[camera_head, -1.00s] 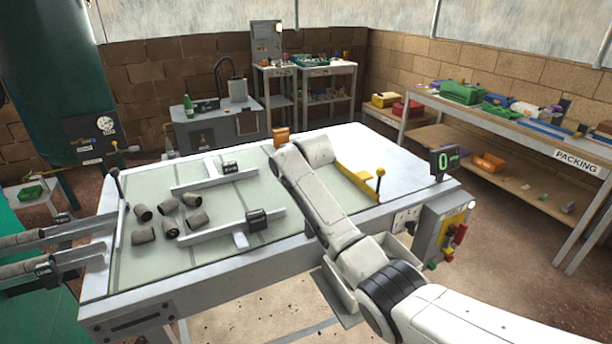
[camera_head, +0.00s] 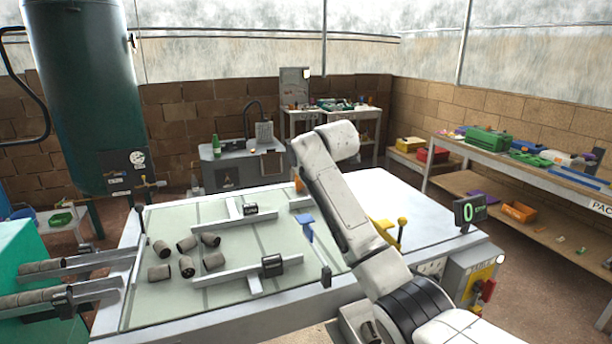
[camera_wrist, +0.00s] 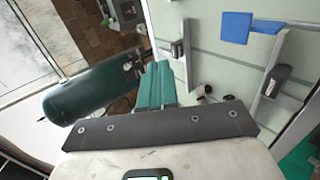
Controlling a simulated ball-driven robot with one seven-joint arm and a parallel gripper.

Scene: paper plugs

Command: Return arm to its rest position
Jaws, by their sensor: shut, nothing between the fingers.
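My arm (camera_head: 350,205) rises in front of the table in the head view, its bent elbow at the top, over the right part of the table. My gripper (camera_wrist: 157,65) shows only in the wrist view, where its teal fingers lie together with nothing between them. In the head view the gripper is hidden.
Several brown-grey paper plugs (camera_head: 187,266) lie on the glass-topped table (camera_head: 220,302) between metal rails. A blue paddle (camera_head: 305,228) and a yellow guide (camera_head: 383,232) stand close to my arm. A counter (camera_head: 469,213) reads 0. A packing bench (camera_head: 520,165) stands at right.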

